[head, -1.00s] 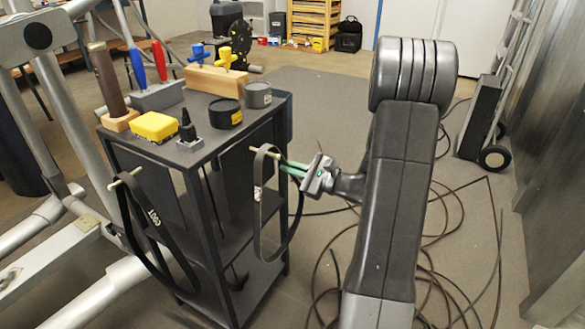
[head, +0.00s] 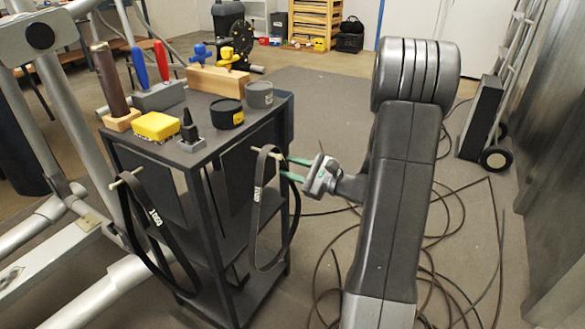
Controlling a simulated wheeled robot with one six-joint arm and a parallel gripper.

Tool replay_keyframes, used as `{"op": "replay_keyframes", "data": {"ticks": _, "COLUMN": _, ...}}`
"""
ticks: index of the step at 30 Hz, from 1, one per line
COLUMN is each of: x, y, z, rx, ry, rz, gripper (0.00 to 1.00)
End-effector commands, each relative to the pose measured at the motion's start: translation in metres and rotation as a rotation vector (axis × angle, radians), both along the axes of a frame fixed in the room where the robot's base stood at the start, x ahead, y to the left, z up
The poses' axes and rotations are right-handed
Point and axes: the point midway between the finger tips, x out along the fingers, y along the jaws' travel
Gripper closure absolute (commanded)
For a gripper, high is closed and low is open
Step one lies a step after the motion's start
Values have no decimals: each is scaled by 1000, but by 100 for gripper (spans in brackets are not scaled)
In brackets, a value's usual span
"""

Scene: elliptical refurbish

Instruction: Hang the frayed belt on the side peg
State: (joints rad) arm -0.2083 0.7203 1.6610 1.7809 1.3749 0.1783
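A dark belt (head: 257,205) hangs as a long loop from the pale side peg (head: 268,152) on the right side of the black cart. It has small pale lettering, and its lower end hangs free beside the cart. My gripper (head: 288,168) is just right of this peg and belt, its green-tipped fingers spread with nothing visibly between them. Another dark belt (head: 158,232) with white lettering hangs from a pale peg (head: 127,178) at the cart's left front. Fraying is too small to make out on either belt.
The black cart (head: 190,155) carries a yellow sponge-like block (head: 156,126), dark round tins (head: 226,113) and upright tools on its top. Exercise machine tubes stand close on the left. Loose cables (head: 440,235) lie on the floor around my arm.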

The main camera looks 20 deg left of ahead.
Motion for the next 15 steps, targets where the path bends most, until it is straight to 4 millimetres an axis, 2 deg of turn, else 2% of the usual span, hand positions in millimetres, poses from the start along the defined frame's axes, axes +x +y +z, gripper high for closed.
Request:
{"op": "replay_keyframes", "data": {"ticks": 5, "x": 0, "y": -18, "z": 2, "rx": 0, "ry": 2, "rz": -3, "gripper": 71}}
{"op": "replay_keyframes", "data": {"ticks": 15, "x": -6, "y": -90, "z": 2, "rx": 0, "ry": 3, "rz": -6, "gripper": 71}}
